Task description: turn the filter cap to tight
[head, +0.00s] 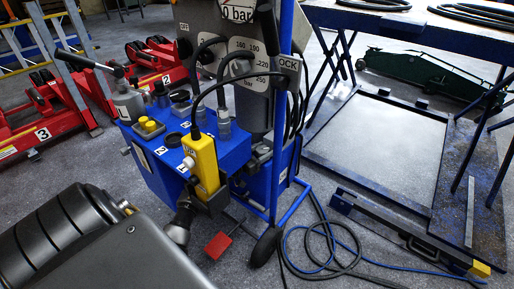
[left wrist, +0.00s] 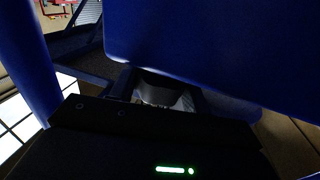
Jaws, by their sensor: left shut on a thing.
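My left arm (head: 70,235) fills the lower left of the head view, dark grey and close. Its fingers are hard to make out there. In the left wrist view my left gripper (left wrist: 163,98) is shut on a small grey piece with a ribbed lower edge, which looks like the filter cap (left wrist: 160,88). The dark fingers hide its sides, and how tight it sits cannot be seen. A large blue panel (left wrist: 220,55) is right above it. My right gripper is in neither view.
The blue press unit (head: 235,150) carries numbered fittings and a yellow control box (head: 203,165) on a cable. Red jacks (head: 45,120) stand left, a blue-framed bench (head: 395,30) right.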

